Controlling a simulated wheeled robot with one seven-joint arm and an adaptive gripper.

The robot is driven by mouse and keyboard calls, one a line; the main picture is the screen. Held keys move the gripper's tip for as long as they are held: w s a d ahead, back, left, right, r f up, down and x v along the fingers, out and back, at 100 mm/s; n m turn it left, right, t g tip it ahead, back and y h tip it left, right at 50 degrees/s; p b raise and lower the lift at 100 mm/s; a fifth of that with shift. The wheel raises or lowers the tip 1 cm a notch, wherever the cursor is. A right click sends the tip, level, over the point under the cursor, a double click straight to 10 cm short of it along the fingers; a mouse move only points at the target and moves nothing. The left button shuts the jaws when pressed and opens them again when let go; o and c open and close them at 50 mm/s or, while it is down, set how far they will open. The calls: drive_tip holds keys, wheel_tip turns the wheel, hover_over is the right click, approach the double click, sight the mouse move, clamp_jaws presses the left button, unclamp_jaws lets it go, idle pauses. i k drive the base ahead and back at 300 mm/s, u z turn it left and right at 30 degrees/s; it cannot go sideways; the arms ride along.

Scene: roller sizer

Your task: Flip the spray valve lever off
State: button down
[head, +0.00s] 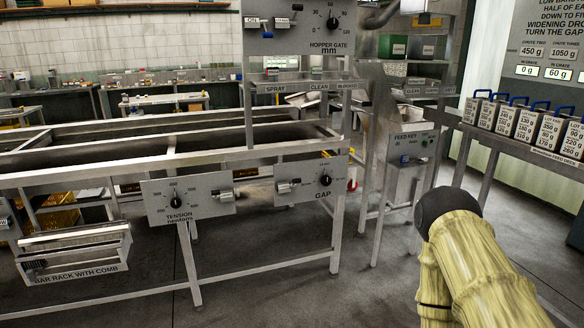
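No lever is clearly marked as the spray valve lever, so I cannot tell which part it is or how it is set. A "SPRAY" label (275,88) is on the rail below the hopper gate panel (300,42), beside "CLEAN" and "BLOCKED" labels. A small dark fitting (272,74) stands above the "SPRAY" label, too small to make out. My arm rises at the lower right, well apart from the rail. No gripper fingers show.
A tension panel (188,198) and a gap panel (308,181) with dials hang on the machine frame. A bar rack (75,255) is at lower left, a feed key panel (413,145) right of centre. Bare floor (300,285) lies in front.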

sight(265, 34)
drive_tip(key=u, duration=0.35)
drive_tip(key=i, duration=1.5)
drive_tip(key=u, duration=0.35)
